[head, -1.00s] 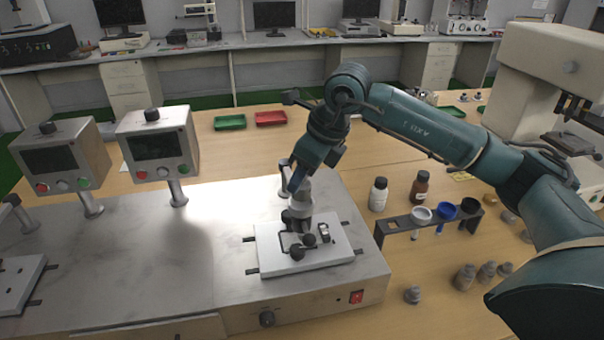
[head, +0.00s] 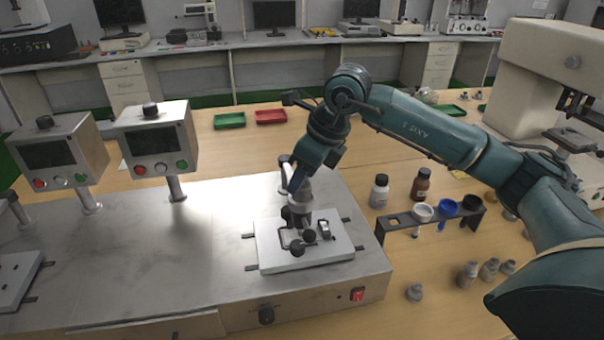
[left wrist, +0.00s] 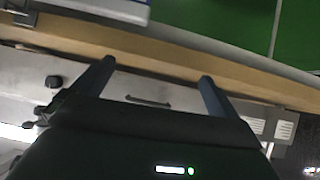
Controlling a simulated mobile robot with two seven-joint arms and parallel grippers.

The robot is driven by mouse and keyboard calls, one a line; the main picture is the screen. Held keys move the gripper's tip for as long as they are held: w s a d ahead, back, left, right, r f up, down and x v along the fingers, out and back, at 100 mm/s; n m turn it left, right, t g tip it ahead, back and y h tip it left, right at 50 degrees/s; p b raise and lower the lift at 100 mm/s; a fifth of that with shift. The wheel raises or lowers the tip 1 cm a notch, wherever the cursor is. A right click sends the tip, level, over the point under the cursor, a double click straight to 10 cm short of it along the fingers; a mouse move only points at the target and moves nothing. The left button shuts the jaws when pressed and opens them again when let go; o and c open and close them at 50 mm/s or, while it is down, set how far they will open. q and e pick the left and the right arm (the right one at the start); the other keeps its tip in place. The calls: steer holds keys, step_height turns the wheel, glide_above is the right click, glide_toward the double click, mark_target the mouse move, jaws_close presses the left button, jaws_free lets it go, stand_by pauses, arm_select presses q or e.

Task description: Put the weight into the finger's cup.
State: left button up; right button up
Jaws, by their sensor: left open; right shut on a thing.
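My right gripper (head: 297,186) points down over the metal bench unit and is shut on a grey metal weight (head: 301,204). The weight is upright, just above or at the black finger mechanism (head: 298,240) on a white plate. The finger's cup is hidden or too small to make out, so I cannot tell whether the weight touches it. My left gripper (left wrist: 157,70) is open and empty in the left wrist view, with its two fingers wide apart. It is not visible in the head view.
Several grey weights (head: 415,292) stand on the wooden table at the right. A dark rack (head: 399,221) holds white, blue and black cups, with two bottles (head: 379,191) behind it. Control boxes (head: 159,142) rise on posts at the left. Green and red trays (head: 271,117) lie farther back.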

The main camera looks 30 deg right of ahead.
steer(key=shift+f+b, duration=0.3)
steer(key=shift+f, duration=0.05)
steer(key=shift+f+b, duration=0.25)
steer(key=shift+b, duration=0.05)
stand_by(0.4)
steer(key=o, duration=1.8)
steer(key=shift+r, duration=0.1)
steer(key=p+v, duration=0.3)
steer(key=v, duration=0.4)
